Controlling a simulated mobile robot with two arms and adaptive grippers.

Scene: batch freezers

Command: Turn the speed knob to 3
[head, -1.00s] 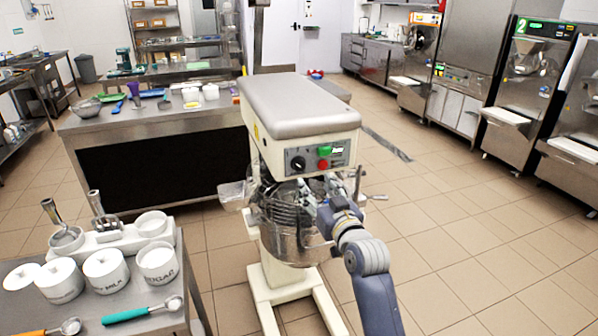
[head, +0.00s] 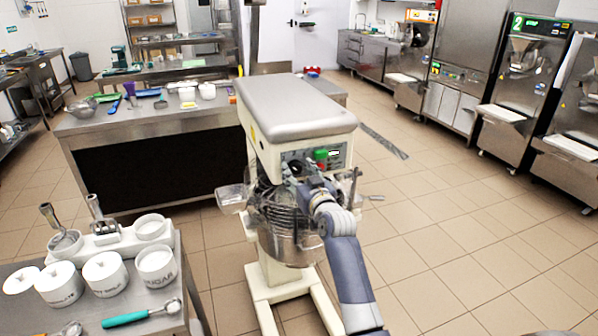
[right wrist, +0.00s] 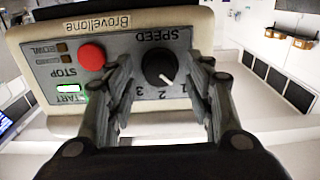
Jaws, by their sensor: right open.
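The planetary mixer (head: 298,108) stands in the middle of the head view, its control panel facing me. In the right wrist view, seen rotated, the black speed knob (right wrist: 159,66) sits under the word SPEED, with 1, 2 and 3 marked below it. Its white pointer slants down and right, towards the 1. My right gripper (right wrist: 163,76) is open, one finger on each side of the knob, with gaps visible; contact is not apparent. In the head view my right gripper (head: 305,178) is at the panel and hides the knob. My left gripper is not in view.
The red stop button (right wrist: 92,57) and green start button (right wrist: 69,89) are on the same panel, beside the left finger in the wrist view. A steel table with white jars (head: 106,274) stands at front left.

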